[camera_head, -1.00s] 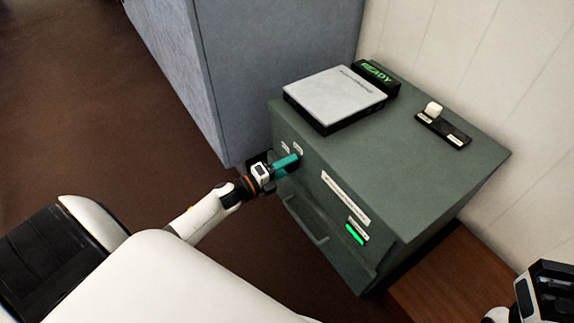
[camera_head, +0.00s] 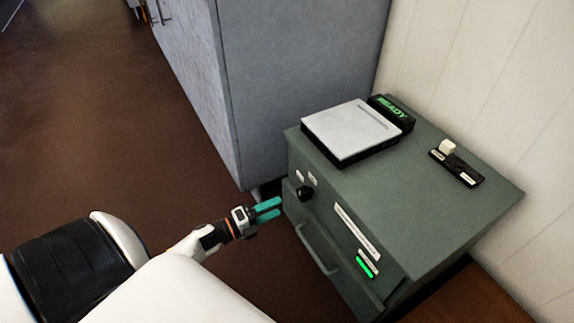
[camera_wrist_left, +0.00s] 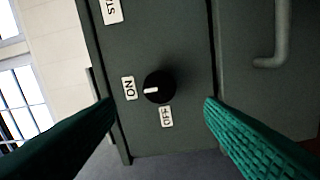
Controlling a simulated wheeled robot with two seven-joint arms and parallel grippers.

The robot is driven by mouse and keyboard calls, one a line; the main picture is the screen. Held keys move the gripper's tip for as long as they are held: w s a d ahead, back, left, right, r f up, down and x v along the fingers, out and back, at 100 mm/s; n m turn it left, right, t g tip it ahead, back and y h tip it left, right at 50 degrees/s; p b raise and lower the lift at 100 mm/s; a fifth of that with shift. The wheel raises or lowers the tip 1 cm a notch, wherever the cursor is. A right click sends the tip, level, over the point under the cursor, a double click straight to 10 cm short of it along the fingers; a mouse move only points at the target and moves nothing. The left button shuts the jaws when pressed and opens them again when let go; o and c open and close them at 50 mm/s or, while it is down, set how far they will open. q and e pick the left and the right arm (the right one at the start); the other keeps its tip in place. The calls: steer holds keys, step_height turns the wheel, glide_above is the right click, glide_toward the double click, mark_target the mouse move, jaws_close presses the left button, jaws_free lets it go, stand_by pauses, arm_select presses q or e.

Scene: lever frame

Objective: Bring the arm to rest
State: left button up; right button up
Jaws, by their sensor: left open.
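My left gripper (camera_head: 280,206) is open and empty in front of the green cabinet (camera_head: 440,205), its teal fingers apart from the black knob (camera_head: 305,193). In the left wrist view the round knob (camera_wrist_left: 159,87) sits between the two fingers in the picture, with nothing gripping it. Its white mark points left at the ON label (camera_wrist_left: 128,87). The OFF label (camera_wrist_left: 167,117) is below it. A green light (camera_head: 366,266) glows on the front panel, and a display (camera_head: 392,112) on top reads READY. My right gripper is not in view.
A drawer-like front with a handle (camera_head: 317,249) is below the knob. A grey-white plate (camera_head: 350,130) and a black strip with a white slider (camera_head: 448,147) are on top. A tall grey cabinet (camera_head: 300,80) stands behind. Brown floor (camera_head: 110,130) is open at left.

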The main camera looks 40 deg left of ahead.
arm_select(q)
steer(key=shift+v, duration=1.05)
